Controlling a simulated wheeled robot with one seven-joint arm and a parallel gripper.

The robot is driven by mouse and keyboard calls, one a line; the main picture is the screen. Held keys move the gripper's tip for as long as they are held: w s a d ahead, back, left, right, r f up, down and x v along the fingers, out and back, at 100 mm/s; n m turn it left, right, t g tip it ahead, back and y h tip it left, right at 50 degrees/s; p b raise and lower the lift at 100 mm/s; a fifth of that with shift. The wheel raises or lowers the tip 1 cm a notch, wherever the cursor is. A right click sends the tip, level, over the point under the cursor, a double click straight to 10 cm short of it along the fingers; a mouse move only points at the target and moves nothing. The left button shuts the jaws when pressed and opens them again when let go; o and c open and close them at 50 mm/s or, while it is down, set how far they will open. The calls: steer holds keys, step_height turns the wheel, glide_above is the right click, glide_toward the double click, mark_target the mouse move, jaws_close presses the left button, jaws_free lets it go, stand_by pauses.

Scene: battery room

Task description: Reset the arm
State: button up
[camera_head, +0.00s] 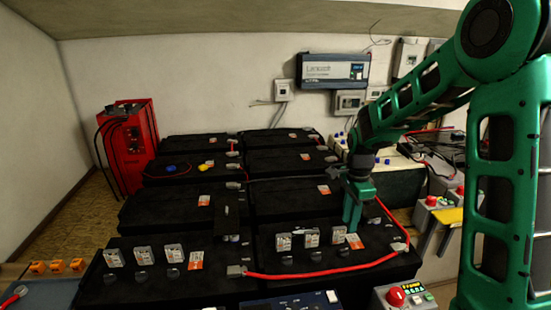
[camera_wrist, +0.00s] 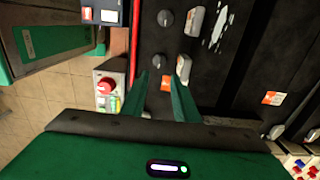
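My green arm (camera_head: 410,115) reaches in from the right in the head view and bends down over the black batteries (camera_head: 290,210). My gripper (camera_head: 352,222) points down above the front right battery, close to its top. In the wrist view, the two green fingers of my gripper (camera_wrist: 163,72) stand apart with a gap between them. Nothing is seen held in the gap. A dark round knob (camera_wrist: 160,58) shows beyond the fingertips. Whether the fingertips touch the battery top, I cannot tell.
A red cable (camera_head: 320,276) runs over the front batteries. White switch blocks (camera_head: 311,237) stand near my gripper. A red-button control box (camera_head: 398,295) is at the front right. A red machine (camera_head: 127,145) stands at the left. An inverter (camera_head: 333,70) hangs on the back wall.

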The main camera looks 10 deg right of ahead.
steer(key=s+d+r+n, duration=0.3)
steer(key=s+d+r, duration=0.1)
steer(key=s, duration=0.3)
steer(key=s+d+r+n, duration=0.2)
steer(key=s+d+r, duration=0.15)
steer(key=s, duration=0.45)
steer(key=s+r+n, duration=0.2)
steer(key=s+n, duration=0.4)
steer(key=s, duration=1.1)
steer(key=shift+s+d+n, duration=0.15)
steer(key=shift+d+n, duration=0.1)
steer(key=shift+n, duration=0.05)
steer(key=shift+w+f, duration=0.3)
steer(key=shift+w, duration=0.35)
